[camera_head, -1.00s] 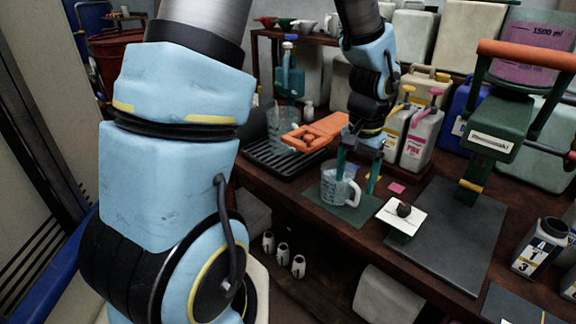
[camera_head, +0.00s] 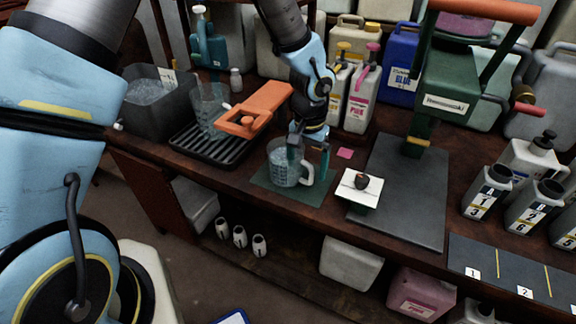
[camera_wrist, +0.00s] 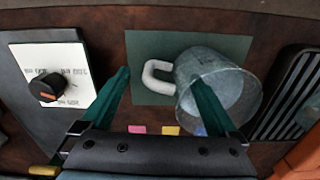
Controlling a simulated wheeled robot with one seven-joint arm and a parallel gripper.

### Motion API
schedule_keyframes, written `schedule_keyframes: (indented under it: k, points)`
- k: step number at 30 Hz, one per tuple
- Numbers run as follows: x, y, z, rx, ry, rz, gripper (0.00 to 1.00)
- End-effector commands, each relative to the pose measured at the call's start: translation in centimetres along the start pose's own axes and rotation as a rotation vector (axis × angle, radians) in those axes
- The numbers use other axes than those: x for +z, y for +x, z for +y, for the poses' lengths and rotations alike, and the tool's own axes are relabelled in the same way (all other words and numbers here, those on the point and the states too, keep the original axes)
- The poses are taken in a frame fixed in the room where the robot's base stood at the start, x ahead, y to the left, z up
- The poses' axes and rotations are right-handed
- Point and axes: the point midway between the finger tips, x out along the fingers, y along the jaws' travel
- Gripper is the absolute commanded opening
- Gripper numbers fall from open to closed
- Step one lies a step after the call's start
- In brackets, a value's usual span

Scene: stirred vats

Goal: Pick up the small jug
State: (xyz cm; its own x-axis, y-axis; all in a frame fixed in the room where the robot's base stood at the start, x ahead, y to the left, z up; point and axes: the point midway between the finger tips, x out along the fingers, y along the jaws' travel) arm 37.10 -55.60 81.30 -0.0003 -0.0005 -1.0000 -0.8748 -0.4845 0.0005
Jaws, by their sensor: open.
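The small jug (camera_head: 283,165) is clear with blue marks and a white handle, and stands upright on a dark green mat (camera_head: 262,187). The jug also shows in the wrist view (camera_wrist: 232,80), with its handle (camera_wrist: 158,77) toward the middle. My gripper (camera_head: 309,165) is open, its green fingers pointing down at the jug. In the wrist view my gripper (camera_wrist: 158,80) has one finger on each side of the handle. The right finger overlaps the jug's body, and I cannot tell whether its tip is inside. The left finger is apart from the handle.
A larger clear jug (camera_head: 209,107) stands on a black ribbed rack (camera_head: 190,143) at left, beside an orange clamp-like piece (camera_head: 254,110). A white plate with a black knob (camera_head: 360,188) sits right of the mat. A green press (camera_head: 448,95) stands farther right.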

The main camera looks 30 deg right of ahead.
Motion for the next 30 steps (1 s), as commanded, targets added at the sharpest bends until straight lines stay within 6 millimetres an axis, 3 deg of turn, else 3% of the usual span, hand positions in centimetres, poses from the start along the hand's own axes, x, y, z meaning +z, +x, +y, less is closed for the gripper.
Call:
schedule_keyframes:
  k: [11, 20, 30]
  points:
    - [0.1, 4.5, -0.3, -0.001, 0.001, -0.002, 0.95]
    - [0.0, 5.0, -0.3, -0.001, 0.001, 0.000, 0.95]
    - [0.0, 5.0, -0.3, 0.000, 0.001, 0.000, 0.57]
